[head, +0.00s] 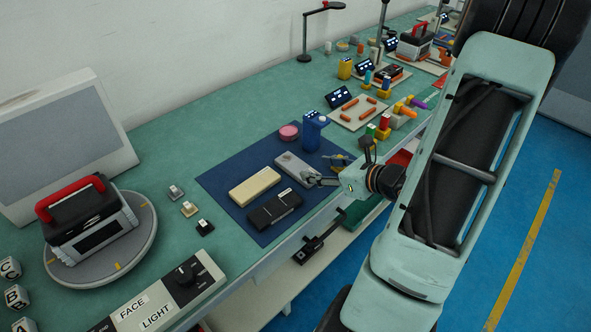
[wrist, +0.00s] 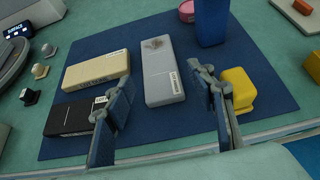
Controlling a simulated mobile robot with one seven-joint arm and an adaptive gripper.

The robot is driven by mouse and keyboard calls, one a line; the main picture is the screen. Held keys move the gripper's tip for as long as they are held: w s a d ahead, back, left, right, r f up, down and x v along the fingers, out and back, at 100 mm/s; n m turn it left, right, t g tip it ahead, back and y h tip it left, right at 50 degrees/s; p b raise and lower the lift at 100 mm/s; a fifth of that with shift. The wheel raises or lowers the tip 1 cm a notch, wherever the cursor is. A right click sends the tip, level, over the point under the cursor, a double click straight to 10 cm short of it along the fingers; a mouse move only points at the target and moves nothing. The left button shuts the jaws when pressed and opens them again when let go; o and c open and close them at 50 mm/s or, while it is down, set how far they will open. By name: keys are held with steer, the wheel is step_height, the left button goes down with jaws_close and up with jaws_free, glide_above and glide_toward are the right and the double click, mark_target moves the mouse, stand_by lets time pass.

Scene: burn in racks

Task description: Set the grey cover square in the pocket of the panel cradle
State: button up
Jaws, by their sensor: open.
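The grey cover (head: 292,165) is a long flat slab with a small label, lying flat on the dark blue mat (head: 228,180). It also shows in the wrist view (wrist: 160,75), between a cream slab and a blue upright block. My gripper (head: 318,180) is at the cover's near right end in the head view. In the wrist view my gripper (wrist: 168,80) is open, its two fingers apart on either side of the cover's near end, with nothing held. I cannot make out a panel cradle or its pocket for certain in either view.
A cream slab (head: 254,186) and a black slab (head: 274,209) lie beside the cover. A blue upright block (head: 312,133), a pink round tin (head: 289,132) and a yellow piece (wrist: 237,90) stand nearby. A turntable (head: 140,245) carries a red-handled case.

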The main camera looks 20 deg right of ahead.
mark_target(297, 166)
steer(key=x, duration=0.7)
steer(key=shift+w+a+f, duration=0.15)
steer(key=shift+a+f, duration=0.05)
steer(key=shift+f, duration=0.1)
steer(key=shift+c, duration=0.2)
steer(key=c, duration=1.1)
steer(key=shift+r, duration=0.1)
